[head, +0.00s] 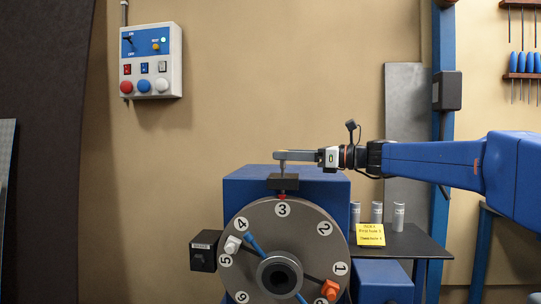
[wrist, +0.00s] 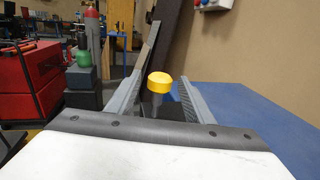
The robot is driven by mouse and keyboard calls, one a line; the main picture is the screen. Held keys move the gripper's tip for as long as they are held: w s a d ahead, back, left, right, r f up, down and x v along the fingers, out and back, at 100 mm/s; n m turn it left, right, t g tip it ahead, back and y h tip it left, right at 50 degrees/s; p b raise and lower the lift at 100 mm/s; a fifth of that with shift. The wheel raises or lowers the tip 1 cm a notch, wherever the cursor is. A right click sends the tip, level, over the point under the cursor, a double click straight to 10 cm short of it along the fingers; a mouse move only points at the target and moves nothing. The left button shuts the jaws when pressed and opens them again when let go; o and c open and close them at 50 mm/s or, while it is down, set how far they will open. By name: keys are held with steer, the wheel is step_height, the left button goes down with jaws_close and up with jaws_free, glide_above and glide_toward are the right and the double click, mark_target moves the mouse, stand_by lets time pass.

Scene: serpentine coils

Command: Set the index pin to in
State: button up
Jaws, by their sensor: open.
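The index pin has a yellow knob (wrist: 159,80) on a grey stem, which stands upright between my gripper's fingers in the wrist view. My gripper (head: 284,156) is open at the knob's height, with a gap on each side of the knob. In the head view the fingers hide most of the knob. The stem enters a dark block (head: 283,182) on top of the blue housing. A red piece (head: 282,196) shows below the block, just above number 3 on the grey index plate (head: 262,222). I cannot tell the pin's depth.
The plate carries a white peg (head: 233,244), an orange knob (head: 330,289) and a blue-handled arm (head: 252,243). A shelf (head: 415,242) at right holds grey cylinders and a yellow note (head: 370,234). A switch box (head: 151,61) hangs on the wall. Space above the housing is clear.

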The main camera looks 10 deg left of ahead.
mark_target(270, 176)
steer(key=shift+x, duration=2.8)
